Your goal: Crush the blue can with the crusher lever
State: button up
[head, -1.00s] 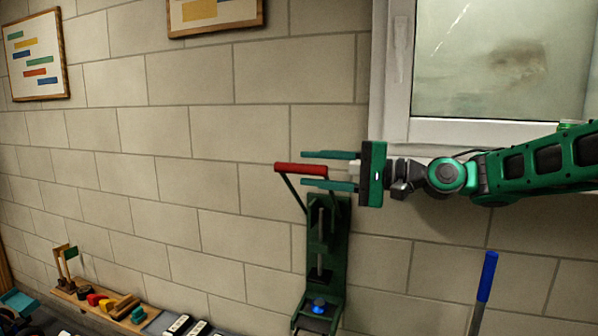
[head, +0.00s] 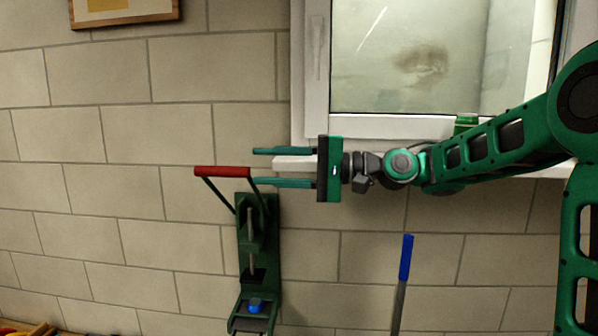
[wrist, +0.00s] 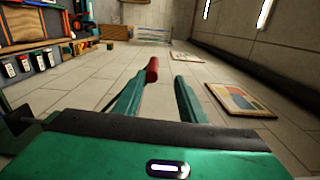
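The crusher (head: 259,250) is a dark green wall-mounted frame with a red-handled lever (head: 222,171) raised at its top. The blue can (head: 255,305) sits low in the crusher, at its base. My gripper (head: 252,167) is open, its two green fingers pointing left near the red handle. In the wrist view the red handle (wrist: 152,70) shows beyond the fingertips (wrist: 157,82), close to the left finger. I cannot tell whether a finger touches it. No object shows held between the fingers.
A blue-topped pole (head: 405,258) stands right of the crusher. A window (head: 430,65) with a white frame is behind my arm. A framed picture (head: 120,10) hangs at upper left. The wall left of the lever is clear.

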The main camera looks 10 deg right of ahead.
jog(key=v, duration=1.1)
jog(key=shift+d, duration=0.2)
dwell(0.8)
jog(key=shift+f, duration=0.1)
dwell(0.5)
jog(key=w+a+f+n+t+y, duration=0.1)
jog(key=w+a+f+n, duration=0.15)
jog(key=f, duration=0.55)
jog(key=w+a+f+n, duration=0.1)
jog(key=w+f+n, duration=0.25)
jog(key=f, duration=0.45)
jog(key=s+a+f+n, duration=0.2)
jog(key=a+f+n, duration=0.1)
jog(key=f, duration=0.4)
jog(key=s+a+f+n+g+h, duration=0.1)
jog(key=a+f+n, duration=0.15)
jog(key=f, duration=0.35)
jog(key=s+a+f+n, duration=0.2)
jog(key=a+f, duration=0.1)
jog(key=f, duration=0.4)
jog(key=x, duration=1.1)
jog(key=shift+w+a, duration=0.15)
